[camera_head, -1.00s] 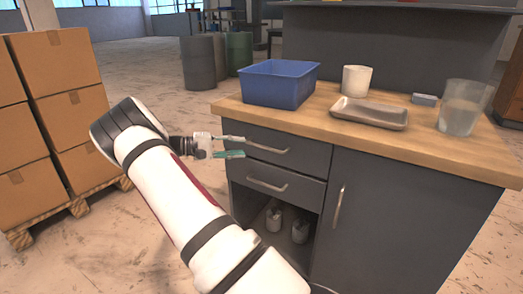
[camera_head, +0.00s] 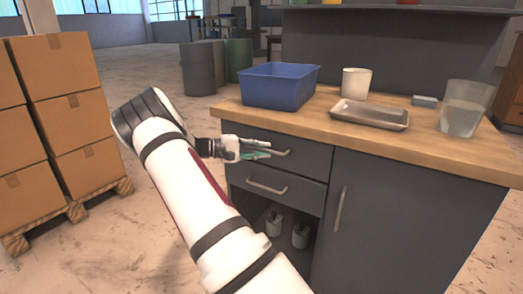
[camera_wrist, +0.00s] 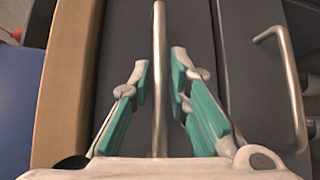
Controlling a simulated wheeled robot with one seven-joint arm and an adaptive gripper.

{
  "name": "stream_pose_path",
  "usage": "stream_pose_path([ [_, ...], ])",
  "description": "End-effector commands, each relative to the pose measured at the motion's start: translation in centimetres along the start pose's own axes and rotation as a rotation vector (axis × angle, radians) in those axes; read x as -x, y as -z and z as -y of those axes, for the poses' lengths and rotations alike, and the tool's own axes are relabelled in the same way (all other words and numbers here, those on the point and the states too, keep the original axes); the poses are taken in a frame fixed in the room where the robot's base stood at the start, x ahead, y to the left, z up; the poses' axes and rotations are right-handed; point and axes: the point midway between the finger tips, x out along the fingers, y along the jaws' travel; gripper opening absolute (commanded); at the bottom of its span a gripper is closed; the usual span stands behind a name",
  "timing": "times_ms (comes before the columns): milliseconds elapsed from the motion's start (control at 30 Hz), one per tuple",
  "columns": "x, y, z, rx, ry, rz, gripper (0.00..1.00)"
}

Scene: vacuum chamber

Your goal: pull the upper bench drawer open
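The upper drawer (camera_head: 310,154) of the grey bench is shut, flush under the wooden top. Its bar handle (camera_wrist: 159,60) runs between the two fingers of my gripper (camera_wrist: 160,75) in the wrist view. The fingers stand apart, with a gap on each side of the bar, and hold nothing. In the head view my gripper (camera_head: 268,147) is in front of the upper drawer, its fingertips at the handle. The lower drawer (camera_head: 308,189) is also shut, and its handle (camera_wrist: 282,70) shows at the right in the wrist view.
A blue bin (camera_head: 280,87), a white cup (camera_head: 356,82), a metal tray (camera_head: 370,115) and a clear beaker (camera_head: 462,110) stand on the wooden top (camera_head: 420,140). Stacked cardboard boxes (camera_head: 70,100) stand at the left. The floor between boxes and bench is open.

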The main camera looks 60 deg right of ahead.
Motion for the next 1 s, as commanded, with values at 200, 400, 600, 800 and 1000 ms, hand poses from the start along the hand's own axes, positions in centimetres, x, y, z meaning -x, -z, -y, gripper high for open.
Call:
stream_pose_path([
  [200,0.0,0.0,0.0,0.000,0.000,0.000,0.00],
  [400,0.4,-0.2,0.1,0.002,-0.001,-0.001,0.00],
  [600,2.1,-1.9,0.4,0.004,-0.001,-0.003,0.00],
  [800,5.4,-5.1,1.2,0.006,-0.002,-0.006,0.00],
  [1000,9.2,-9.0,2.3,0.006,-0.002,-0.006,0.00],
])
